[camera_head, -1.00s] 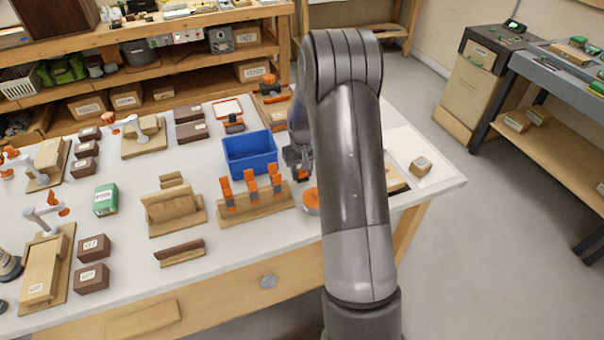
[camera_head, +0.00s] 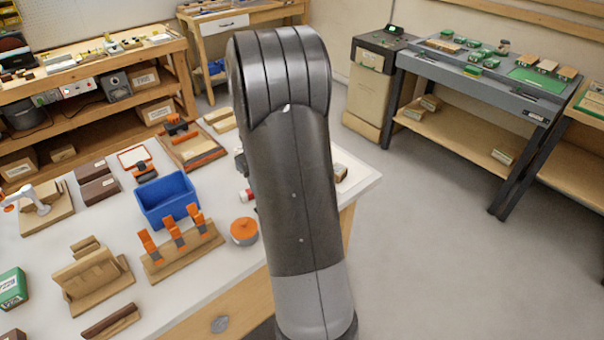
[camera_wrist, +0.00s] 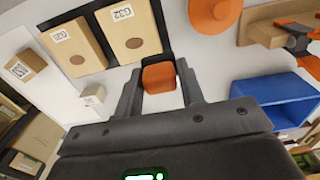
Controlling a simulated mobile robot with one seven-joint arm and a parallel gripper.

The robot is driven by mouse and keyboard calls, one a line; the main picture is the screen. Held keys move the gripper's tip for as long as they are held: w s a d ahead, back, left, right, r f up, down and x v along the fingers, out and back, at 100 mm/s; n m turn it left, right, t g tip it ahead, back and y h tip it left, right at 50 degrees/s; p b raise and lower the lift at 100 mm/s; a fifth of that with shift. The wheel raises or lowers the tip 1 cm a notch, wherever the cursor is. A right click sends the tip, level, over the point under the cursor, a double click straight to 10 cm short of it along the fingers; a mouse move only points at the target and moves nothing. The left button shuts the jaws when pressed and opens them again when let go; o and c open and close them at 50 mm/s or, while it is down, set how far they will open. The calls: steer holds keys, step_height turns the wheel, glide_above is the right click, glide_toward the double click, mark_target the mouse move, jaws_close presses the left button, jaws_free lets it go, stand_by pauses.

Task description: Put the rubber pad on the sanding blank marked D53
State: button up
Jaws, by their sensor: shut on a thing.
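My gripper (camera_wrist: 158,92) is shut on an orange-brown piece with a dark edge (camera_wrist: 158,77), likely the rubber pad. In the head view my arm hides the jaws and the held piece. In the wrist view two tan blanks, each with a brown round spot, lie side by side on dark bases beyond the fingers. One blank (camera_wrist: 135,38) has a label that seems to read G32. The label on the other blank (camera_wrist: 75,48) is too small to read surely. I cannot tell which blank is D53. The held piece is apart from both.
A blue bin (camera_head: 168,198) stands on the white bench, with a rack of orange clamps (camera_head: 182,248) before it. An orange disc (camera_head: 244,231) lies right of the rack; it also shows in the wrist view (camera_wrist: 214,14). A small labelled box (camera_wrist: 26,66) sits left of the blanks.

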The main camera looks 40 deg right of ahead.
steer(key=s+d+r, duration=0.1)
steer(key=s+d, duration=0.4)
steer(key=d, duration=0.6)
steer(key=s+d+r, duration=0.2)
steer(key=s+d, duration=0.2)
steer(key=d, duration=0.7)
steer(key=s+d+r, duration=0.1)
steer(key=s+d, duration=0.4)
steer(key=d, duration=0.5)
glide_above(338, 169)
step_height(338, 169, down, 7)
steer(key=shift+d+r, duration=0.1)
steer(key=shift+f, duration=2)
steer(key=shift+f, duration=0.1)
steer(key=o, duration=1)
